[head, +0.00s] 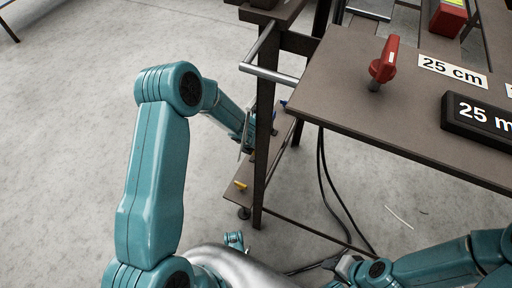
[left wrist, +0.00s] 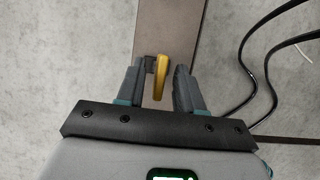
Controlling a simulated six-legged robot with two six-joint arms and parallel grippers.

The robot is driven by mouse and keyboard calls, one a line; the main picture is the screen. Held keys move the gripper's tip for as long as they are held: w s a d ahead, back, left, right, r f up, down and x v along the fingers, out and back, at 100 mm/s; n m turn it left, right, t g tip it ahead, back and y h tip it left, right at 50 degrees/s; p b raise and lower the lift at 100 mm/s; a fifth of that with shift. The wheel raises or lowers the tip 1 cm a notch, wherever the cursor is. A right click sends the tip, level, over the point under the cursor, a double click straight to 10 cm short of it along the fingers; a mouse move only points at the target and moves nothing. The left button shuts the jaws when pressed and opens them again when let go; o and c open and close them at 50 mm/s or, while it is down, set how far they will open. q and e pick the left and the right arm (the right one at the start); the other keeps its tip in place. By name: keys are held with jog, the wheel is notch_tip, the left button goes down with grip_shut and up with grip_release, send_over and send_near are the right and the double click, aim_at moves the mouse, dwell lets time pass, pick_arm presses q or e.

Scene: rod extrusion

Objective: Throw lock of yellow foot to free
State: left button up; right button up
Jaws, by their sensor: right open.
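In the left wrist view, a yellow lever (left wrist: 160,80) lies upright in the picture between the two fingers of my left gripper (left wrist: 158,92), with a small dark block beside it on a brown bar. The fingers stand apart, with a gap on either side of the lever. In the head view, a small yellow lever (head: 240,185) shows low at the frame's left foot. My left arm reaches behind the table leg, and its gripper is mostly hidden there. My right gripper (head: 345,268) is open at the bottom edge, apart from the frame.
The brown tabletop (head: 350,100) carries a red handle (head: 384,62), a "25 cm" label (head: 452,71) and a dark display (head: 480,119). A metal bar (head: 268,74) juts out at the table's left. Black cables (head: 335,195) hang below.

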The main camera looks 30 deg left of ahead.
pick_arm(q)
jog(key=shift+w+f, duration=0.2)
jog(key=shift+f, duration=0.2)
grip_shut()
